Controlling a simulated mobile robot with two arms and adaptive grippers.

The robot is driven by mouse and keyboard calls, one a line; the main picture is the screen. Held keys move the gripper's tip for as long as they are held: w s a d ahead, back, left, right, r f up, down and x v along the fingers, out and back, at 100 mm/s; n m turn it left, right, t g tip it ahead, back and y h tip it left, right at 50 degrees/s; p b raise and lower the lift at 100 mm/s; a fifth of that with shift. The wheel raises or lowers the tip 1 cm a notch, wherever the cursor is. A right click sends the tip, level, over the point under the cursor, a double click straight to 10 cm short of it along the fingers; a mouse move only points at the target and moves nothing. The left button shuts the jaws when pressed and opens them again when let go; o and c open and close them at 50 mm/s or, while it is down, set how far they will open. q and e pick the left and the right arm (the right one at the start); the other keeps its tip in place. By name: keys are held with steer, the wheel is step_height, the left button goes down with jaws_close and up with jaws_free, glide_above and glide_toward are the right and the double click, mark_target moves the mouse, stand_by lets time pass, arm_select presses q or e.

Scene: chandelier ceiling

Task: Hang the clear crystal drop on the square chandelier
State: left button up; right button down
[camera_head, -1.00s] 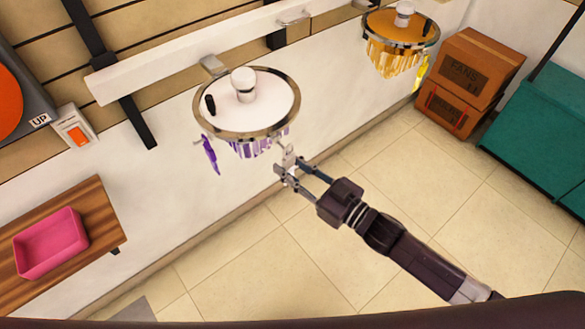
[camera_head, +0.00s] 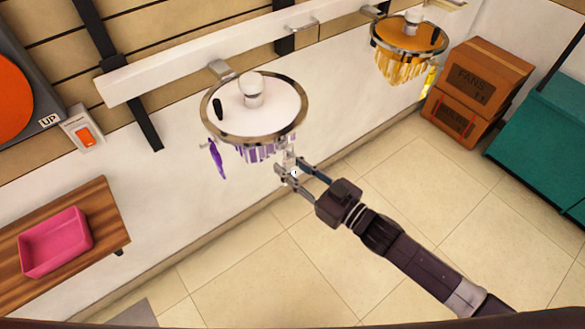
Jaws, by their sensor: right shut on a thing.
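My right gripper (camera_head: 289,171) comes in from the lower right and is shut on a small clear crystal drop (camera_head: 290,157). The drop stands up from the fingertips, right beside the lower right rim of a white round chandelier (camera_head: 275,105). Whether the drop touches that chandelier I cannot tell. Purple drops (camera_head: 258,153) hang under this chandelier, and one purple drop (camera_head: 217,160) hangs apart at its left. No square chandelier shows. My left gripper is not in view.
An amber round chandelier (camera_head: 408,36) with yellow drops hangs farther right on the same white rail (camera_head: 165,81). A pink tray (camera_head: 56,243) sits on a wooden shelf (camera_head: 112,222) at left. Cardboard boxes (camera_head: 483,74) and a teal container (camera_head: 545,125) stand at right. The floor below is clear.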

steer(key=shift+w+a, duration=0.15)
steer(key=shift+f, duration=0.1)
stand_by(0.3)
steer(key=shift+f+b, duration=0.35)
steer(key=shift+f, duration=0.1)
steer(key=shift+f, duration=0.1)
stand_by(0.4)
steer(key=c, duration=0.9)
jaws_free()
